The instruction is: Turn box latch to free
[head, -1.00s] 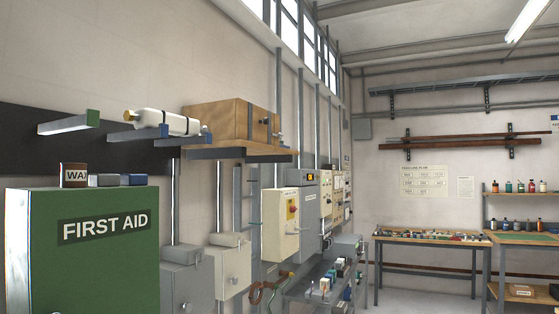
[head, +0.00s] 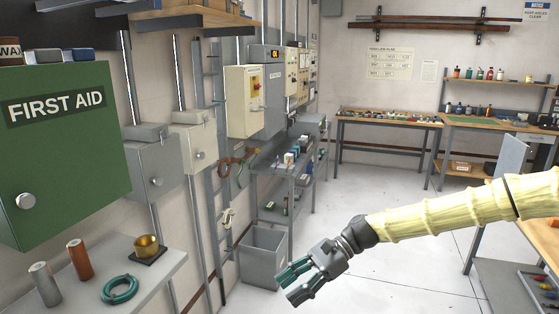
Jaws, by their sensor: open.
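Several boxes hang on the left wall, and I cannot tell which one the task means. The green first aid box (head: 62,150) is nearest, with a round silver knob (head: 26,201) low on its front. Beyond it are a grey box (head: 153,172) with a small round knob (head: 156,182) and a paler box (head: 196,145) with a small knob (head: 200,155). Whether these knobs are latches is too small to tell. My gripper (head: 284,287) is open and empty at bottom centre, over the floor, well to the right of the boxes and touching nothing.
A shelf (head: 165,275) below the first aid box holds metal cylinders, a green coil (head: 120,289) and a brass cup (head: 147,246). A grey bin (head: 264,257) stands behind my gripper. Workbenches (head: 389,121) line the back. The middle floor (head: 385,190) is clear.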

